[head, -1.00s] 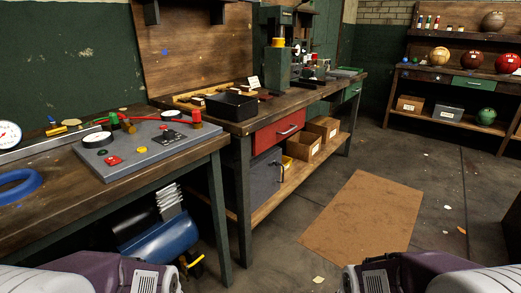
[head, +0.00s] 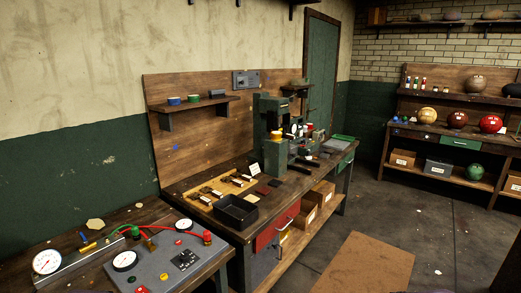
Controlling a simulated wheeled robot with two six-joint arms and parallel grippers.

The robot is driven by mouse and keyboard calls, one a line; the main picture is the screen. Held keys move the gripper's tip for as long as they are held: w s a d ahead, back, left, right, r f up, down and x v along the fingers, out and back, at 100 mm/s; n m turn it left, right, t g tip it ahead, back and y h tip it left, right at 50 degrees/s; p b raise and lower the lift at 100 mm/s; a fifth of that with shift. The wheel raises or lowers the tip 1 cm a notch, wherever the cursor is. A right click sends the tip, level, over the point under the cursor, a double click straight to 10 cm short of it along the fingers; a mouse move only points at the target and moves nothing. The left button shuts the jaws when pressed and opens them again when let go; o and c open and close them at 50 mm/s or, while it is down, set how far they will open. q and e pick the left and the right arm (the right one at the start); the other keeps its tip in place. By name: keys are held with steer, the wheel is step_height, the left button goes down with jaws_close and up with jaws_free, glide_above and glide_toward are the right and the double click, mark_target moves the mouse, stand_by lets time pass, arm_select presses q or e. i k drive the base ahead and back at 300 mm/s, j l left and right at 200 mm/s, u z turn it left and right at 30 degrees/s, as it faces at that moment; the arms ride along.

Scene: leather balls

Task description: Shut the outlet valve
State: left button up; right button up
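A grey panel (head: 216,251) lies on the near bench at the lower left, partly cut off by the bottom edge. At its back are a green fitting (head: 135,232), a brass fitting (head: 150,244) and a red-topped fitting (head: 207,238), with a red hose (head: 178,229) running between them. A round white gauge (head: 125,261) sits on the panel's left. A second gauge (head: 47,261) stands on a grey rail beside it. I see no label, so I cannot tell which fitting is the outlet valve or whether it is open. Neither gripper is in view.
A second bench to the right holds a black tray (head: 236,212) and a green machine (head: 271,132). A brown mat (head: 368,264) lies on the floor. Shelves with balls stand at the far right.

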mark_target(148, 239)
steer(key=i+j+u, duration=0.35)
steer(key=j, duration=0.15)
steer(key=i+j+u, duration=0.4)
steer(key=k+j, duration=0.05)
steer(key=j, duration=0.05)
